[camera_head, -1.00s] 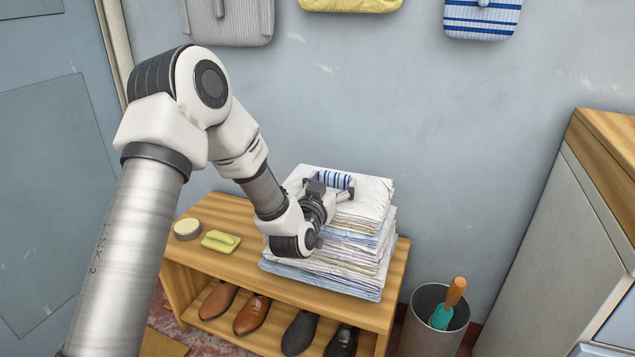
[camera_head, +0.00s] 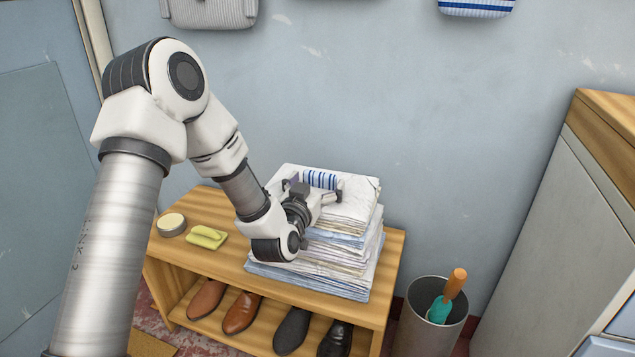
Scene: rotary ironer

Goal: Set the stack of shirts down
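The stack of shirts (camera_head: 345,257), folded white, pale blue and striped, rests on the top of a wooden shoe bench (camera_head: 226,262). A blue-striped piece (camera_head: 320,179) shows at the top of the pile. My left gripper (camera_head: 317,190) is at the upper left part of the stack, over its top. Its two fingertips are spread apart, with the striped cloth showing between and behind them. Whether they touch the cloth is hard to tell. The gripper and wrist hide the stack's left side. My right gripper is not in view.
A round tin (camera_head: 171,224) and a yellow sponge-like item (camera_head: 207,237) lie left on the bench top. Several shoes (camera_head: 241,311) are on the shelf below. A grey bin (camera_head: 431,322) with an orange-handled tool stands to the right, before a cabinet (camera_head: 570,220). The wall is close behind.

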